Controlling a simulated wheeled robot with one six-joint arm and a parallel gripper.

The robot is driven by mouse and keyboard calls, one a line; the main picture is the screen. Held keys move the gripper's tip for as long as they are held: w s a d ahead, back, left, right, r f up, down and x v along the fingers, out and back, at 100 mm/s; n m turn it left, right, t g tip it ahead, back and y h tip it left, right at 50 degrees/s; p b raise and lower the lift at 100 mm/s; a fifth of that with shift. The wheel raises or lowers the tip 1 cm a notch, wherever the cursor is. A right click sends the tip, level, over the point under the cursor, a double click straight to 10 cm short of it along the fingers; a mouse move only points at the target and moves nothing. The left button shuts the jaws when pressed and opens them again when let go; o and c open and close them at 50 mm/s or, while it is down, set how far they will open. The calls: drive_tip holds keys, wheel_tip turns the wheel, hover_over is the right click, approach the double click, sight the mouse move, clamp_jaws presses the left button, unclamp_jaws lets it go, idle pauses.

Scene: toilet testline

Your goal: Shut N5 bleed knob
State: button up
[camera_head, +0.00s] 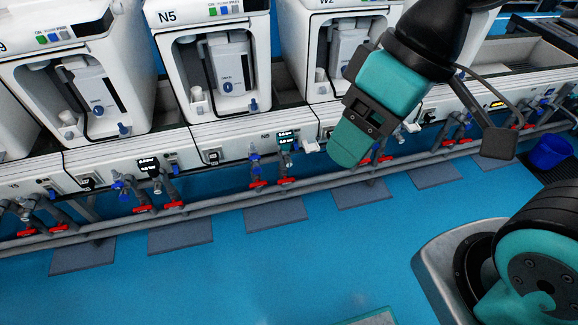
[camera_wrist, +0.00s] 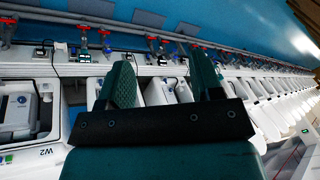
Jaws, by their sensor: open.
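The N5 station (camera_head: 232,85) is a white housing labelled N5 in the head view, left of my gripper. A small blue knob (camera_head: 253,104) sits at its lower right front. Below, on the N5 bench front, are blue valve fittings (camera_head: 255,152), a small display (camera_head: 286,138) and red handles (camera_head: 258,184). I cannot tell which of these is the bleed knob, or its setting. My gripper (camera_head: 350,145) hangs in front of the W2 station, right of the N5 fittings and apart from them. In the wrist view my gripper (camera_wrist: 160,75) is open, with nothing between its teal fingers.
The W2 station (camera_head: 345,50) stands right of N5; its label shows in the wrist view (camera_wrist: 47,151). Grey pipes (camera_head: 215,204) run along the bench front. Dark mats (camera_head: 276,217) lie on the open blue floor (camera_head: 300,270). A blue bucket (camera_head: 550,152) is at the far right.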

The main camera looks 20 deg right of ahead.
drive_tip(key=w+d+f+n+t+h+b, duration=0.1)
drive_tip(key=w+d+f+t+h+b, duration=0.15)
drive_tip(key=w+f+b, duration=0.65)
drive_tip(key=w+d+f+n+t+h+b, duration=0.2)
drive_tip(key=w+d+f+t+b, duration=0.15)
drive_tip(key=f+b, duration=0.9)
drive_tip(key=w+d+f+n+t+h+b, duration=0.15)
drive_tip(key=w+d+f+b, duration=0.25)
drive_tip(key=w+f+b, duration=0.7)
drive_tip(key=n+t+y+b, duration=0.2)
drive_tip(key=n+t+b, duration=0.8)
drive_tip(key=n+b, duration=1)
approach(288, 163)
drive_tip(key=w+p, duration=0.1)
drive_tip(key=p, duration=0.4)
drive_tip(key=w+n+p, duration=0.1)
drive_tip(key=p, duration=0.5)
drive_tip(key=shift+w+d+f+n, duration=0.1)
drive_tip(key=shift+f+n, duration=0.15)
drive_tip(key=shift+f, duration=0.1)
drive_tip(key=p, duration=0.4)
drive_tip(key=shift+w+d+f, duration=0.1)
drive_tip(key=shift+d, duration=0.05)
